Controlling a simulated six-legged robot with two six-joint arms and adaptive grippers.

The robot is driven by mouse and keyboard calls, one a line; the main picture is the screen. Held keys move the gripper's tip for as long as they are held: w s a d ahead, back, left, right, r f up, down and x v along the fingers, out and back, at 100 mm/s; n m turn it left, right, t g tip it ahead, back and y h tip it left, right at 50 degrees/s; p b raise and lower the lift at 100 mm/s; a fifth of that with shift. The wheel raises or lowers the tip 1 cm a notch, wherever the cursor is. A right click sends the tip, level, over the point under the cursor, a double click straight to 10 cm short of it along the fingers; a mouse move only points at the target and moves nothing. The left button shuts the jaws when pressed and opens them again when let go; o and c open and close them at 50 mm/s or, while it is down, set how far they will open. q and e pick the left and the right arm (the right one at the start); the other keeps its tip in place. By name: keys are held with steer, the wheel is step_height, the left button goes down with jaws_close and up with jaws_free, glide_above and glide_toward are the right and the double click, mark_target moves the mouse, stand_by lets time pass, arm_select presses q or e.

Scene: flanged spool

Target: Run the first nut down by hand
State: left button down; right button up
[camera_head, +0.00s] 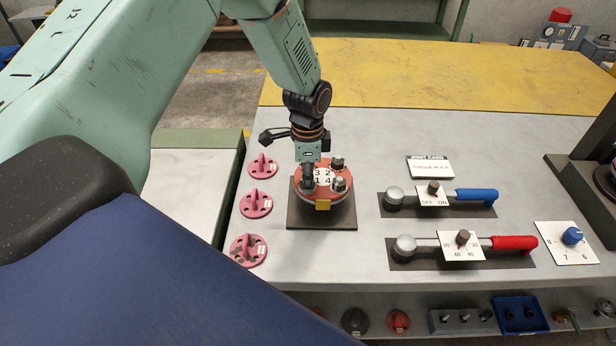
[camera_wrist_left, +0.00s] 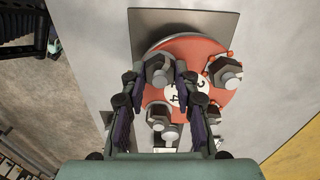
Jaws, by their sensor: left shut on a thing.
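The flanged spool has a red top flange (camera_head: 325,172) with a white label numbered 1 to 4, and it stands on a dark square plate (camera_head: 338,219) on the bench. My left gripper (camera_head: 308,176) comes down at the flange's left side. In the left wrist view its fingertips (camera_wrist_left: 158,80) are shut on a grey hex nut (camera_wrist_left: 158,67) at the flange's edge. Other nuts and studs stand around the flange, one at the right (camera_wrist_left: 225,72) in that view. Whether the held nut sits flat on the flange cannot be told. My right gripper is not in view.
Pink knobbed discs (camera_head: 255,204) lie left of the spool. A yellow strip (camera_head: 440,75) runs along the bench's back.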

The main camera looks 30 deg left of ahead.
arm_select(q)
steer(key=shift+r, duration=0.1)
steer(key=c, duration=1.4)
jaws_free()
steer(key=shift+c, duration=0.2)
steer(key=o, duration=0.4)
steer(key=shift+a, duration=0.1)
steer(key=shift+o, duration=0.2)
steer(key=shift+r, duration=0.45)
step_height(320, 180, up, 11)
